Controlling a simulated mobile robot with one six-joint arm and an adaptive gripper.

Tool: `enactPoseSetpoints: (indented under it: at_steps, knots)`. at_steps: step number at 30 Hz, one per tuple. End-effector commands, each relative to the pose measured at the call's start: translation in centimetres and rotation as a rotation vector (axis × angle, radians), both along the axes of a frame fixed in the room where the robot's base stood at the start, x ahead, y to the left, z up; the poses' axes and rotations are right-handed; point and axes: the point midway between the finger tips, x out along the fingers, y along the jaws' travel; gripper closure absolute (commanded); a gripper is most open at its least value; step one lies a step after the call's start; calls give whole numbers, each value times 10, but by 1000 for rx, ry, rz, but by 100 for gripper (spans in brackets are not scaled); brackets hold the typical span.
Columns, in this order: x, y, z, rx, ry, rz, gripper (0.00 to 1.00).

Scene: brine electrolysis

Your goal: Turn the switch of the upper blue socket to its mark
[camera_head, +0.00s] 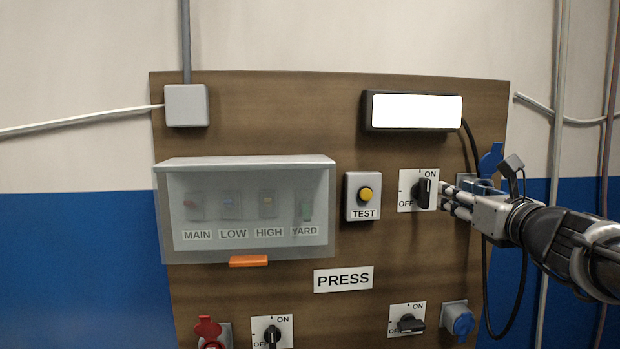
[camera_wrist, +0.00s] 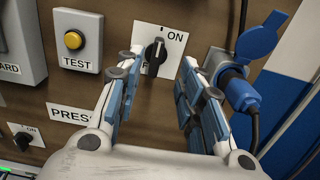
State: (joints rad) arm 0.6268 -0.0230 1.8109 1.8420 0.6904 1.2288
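The upper blue socket (camera_wrist: 240,90) has its blue lid (camera_wrist: 262,35) raised and a blue plug with a dark cable in it. In the head view its lid (camera_head: 491,160) shows behind my gripper. Its black rotary switch (camera_wrist: 156,57) sits on a white plate marked ON and OFF, left of the socket. The knob stands nearly upright; the switch also shows in the head view (camera_head: 424,193). My gripper (camera_wrist: 160,72) is open and empty, one finger on each side of the knob in the wrist view. The left finger hides part of OFF.
A yellow TEST button (camera_head: 365,195) is left of the switch. A clear-covered breaker box (camera_head: 245,210) with an orange handle is further left. A lit lamp (camera_head: 415,110) is above. Lower switches (camera_head: 410,325) and sockets line the board's bottom. A PRESS label (camera_head: 343,279) is below.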

Motion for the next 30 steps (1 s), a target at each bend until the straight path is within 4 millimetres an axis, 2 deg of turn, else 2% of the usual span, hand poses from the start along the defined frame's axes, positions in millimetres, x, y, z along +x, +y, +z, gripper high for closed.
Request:
enactPoseSetpoints:
  at_steps: [1,9,15,21,30]
  knots:
    - [13,2,0,0,2,4,65]
    - [71,3,0,-2,2,3,65]
    - [101,4,1,-3,1,2,65]
    - [113,4,0,-3,1,1,65]
    - [114,4,0,-4,1,0,67]
